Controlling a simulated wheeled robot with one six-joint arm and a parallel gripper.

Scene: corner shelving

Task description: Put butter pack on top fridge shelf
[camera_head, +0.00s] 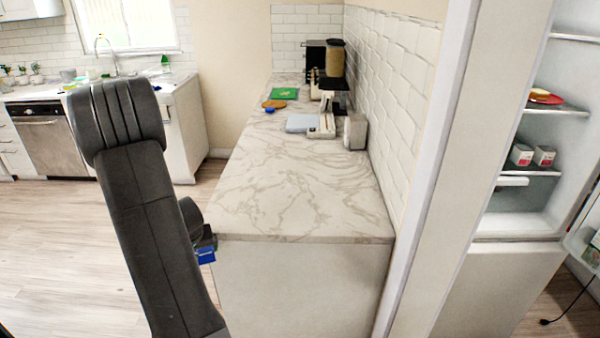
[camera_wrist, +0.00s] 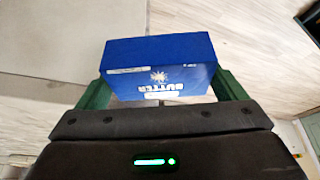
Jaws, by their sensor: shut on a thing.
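The blue butter pack (camera_wrist: 160,72) is between the green fingers of my gripper (camera_wrist: 165,88) in the wrist view, and the gripper is shut on it. In the head view the butter pack (camera_head: 206,254) shows as a small blue patch beside my dark arm, near the front left corner of the counter; most of my gripper is hidden there. The open fridge (camera_head: 521,222) is at the right. Its upper shelf (camera_head: 560,112) bears a red plate with food, and its top shelf edge (camera_head: 575,38) is partly cut off by the frame.
A marble counter (camera_head: 300,190) stands between my arm and the fridge. It bears a scale-like appliance (camera_head: 312,124) and a green board (camera_head: 285,93). A pale upright panel (camera_head: 440,150) stands left of the fridge opening. Two red-and-white cartons (camera_head: 533,155) sit on a lower fridge shelf.

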